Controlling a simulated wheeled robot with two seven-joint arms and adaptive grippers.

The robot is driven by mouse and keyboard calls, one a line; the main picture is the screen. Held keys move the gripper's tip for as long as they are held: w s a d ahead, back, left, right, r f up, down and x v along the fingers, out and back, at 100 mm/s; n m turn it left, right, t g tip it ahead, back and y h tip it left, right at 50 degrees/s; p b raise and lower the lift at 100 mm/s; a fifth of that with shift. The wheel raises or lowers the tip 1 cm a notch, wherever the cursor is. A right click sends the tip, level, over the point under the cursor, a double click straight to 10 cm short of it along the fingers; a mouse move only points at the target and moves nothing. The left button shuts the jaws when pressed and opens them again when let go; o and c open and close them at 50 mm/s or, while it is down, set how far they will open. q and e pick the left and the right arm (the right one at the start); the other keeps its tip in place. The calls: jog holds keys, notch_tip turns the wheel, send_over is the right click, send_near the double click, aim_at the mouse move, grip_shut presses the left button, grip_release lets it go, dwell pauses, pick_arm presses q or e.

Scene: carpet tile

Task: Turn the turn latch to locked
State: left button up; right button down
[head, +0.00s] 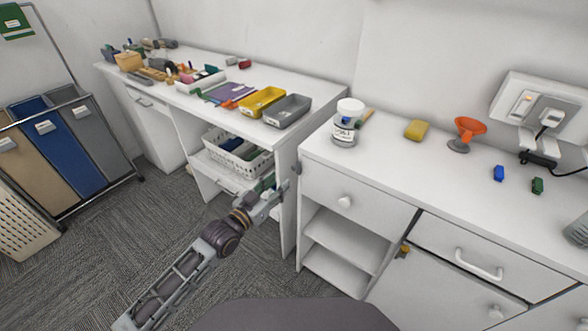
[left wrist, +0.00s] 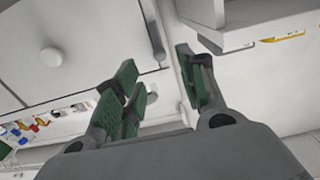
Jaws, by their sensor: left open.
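A small grey bar, which looks like the turn latch (head: 298,167), sits at the left edge of the right cabinet, beside its top drawer. In the left wrist view the latch (left wrist: 153,32) shows as a slim grey bar along the panel edge. My left gripper (head: 284,187) is just below and left of it in the head view. In the left wrist view the green-padded fingers (left wrist: 163,75) are spread and empty, with the bar beyond the gap between them. I cannot tell whether they touch it. My right gripper is out of view.
The drawer knob (head: 345,202) is right of the latch. An orange-brown fitting (head: 404,250) sits lower on the cabinet. A white basket (head: 222,158) stands under the left desk, near my arm. A jar (head: 345,125) stands on the counter. The carpet (head: 90,262) is clear.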

aim_at(293, 169)
pick_arm(q)
jog(key=shift+b+x, duration=0.35)
jog(key=shift+x, duration=4.3)
grip_shut()
